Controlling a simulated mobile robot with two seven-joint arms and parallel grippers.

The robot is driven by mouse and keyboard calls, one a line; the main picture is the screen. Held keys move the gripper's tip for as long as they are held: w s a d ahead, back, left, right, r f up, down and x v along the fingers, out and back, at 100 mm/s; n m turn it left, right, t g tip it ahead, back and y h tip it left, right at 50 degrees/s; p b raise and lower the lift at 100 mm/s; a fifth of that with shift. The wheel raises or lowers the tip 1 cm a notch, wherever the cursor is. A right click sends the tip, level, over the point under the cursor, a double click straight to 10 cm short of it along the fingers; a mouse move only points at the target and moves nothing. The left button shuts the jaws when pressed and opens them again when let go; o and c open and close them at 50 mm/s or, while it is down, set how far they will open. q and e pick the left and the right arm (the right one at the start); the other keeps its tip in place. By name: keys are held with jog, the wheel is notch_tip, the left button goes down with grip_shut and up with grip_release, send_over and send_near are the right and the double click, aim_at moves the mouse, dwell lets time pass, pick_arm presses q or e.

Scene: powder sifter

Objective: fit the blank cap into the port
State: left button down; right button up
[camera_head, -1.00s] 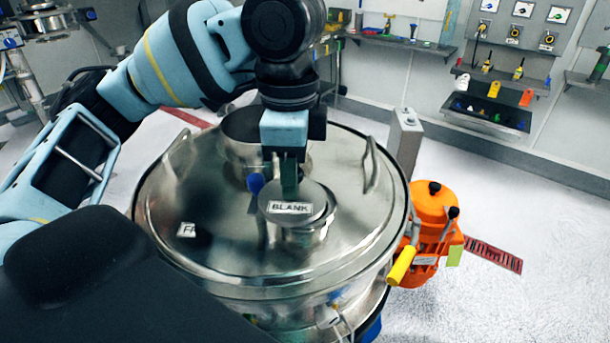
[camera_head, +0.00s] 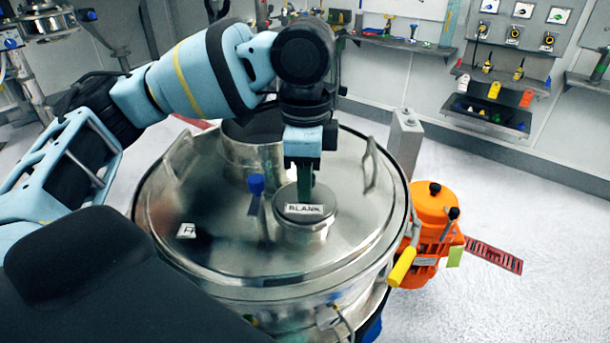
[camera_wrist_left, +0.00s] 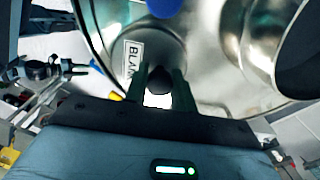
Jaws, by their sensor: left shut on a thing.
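The blank cap (camera_head: 292,217) is a round grey metal disc with a white "BLANK" label, at the right of the sifter lid in the head view. It is over the short metal port (camera_head: 303,238), close to its top. I cannot tell whether it is fully seated, as the cap hides the port's mouth. My left gripper (camera_head: 304,192) points down from above, shut on the cap's dark knob. The wrist view also shows the left gripper (camera_wrist_left: 161,88) around the knob, with the cap (camera_wrist_left: 165,50) beyond. My right gripper is not in view.
A wider open metal collar (camera_head: 250,155) stands behind the port on the sifter lid (camera_head: 220,255). A blue knob (camera_head: 256,185) is just left of the cap. A lid handle (camera_head: 370,165) and an orange motor (camera_head: 433,215) are to the right.

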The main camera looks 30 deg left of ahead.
pick_arm(q)
jog(key=shift+f, duration=0.1)
jog(key=c, duration=1.2)
grip_release()
jog(key=shift+o, duration=0.2)
notch_tip(320, 180, up, 12)
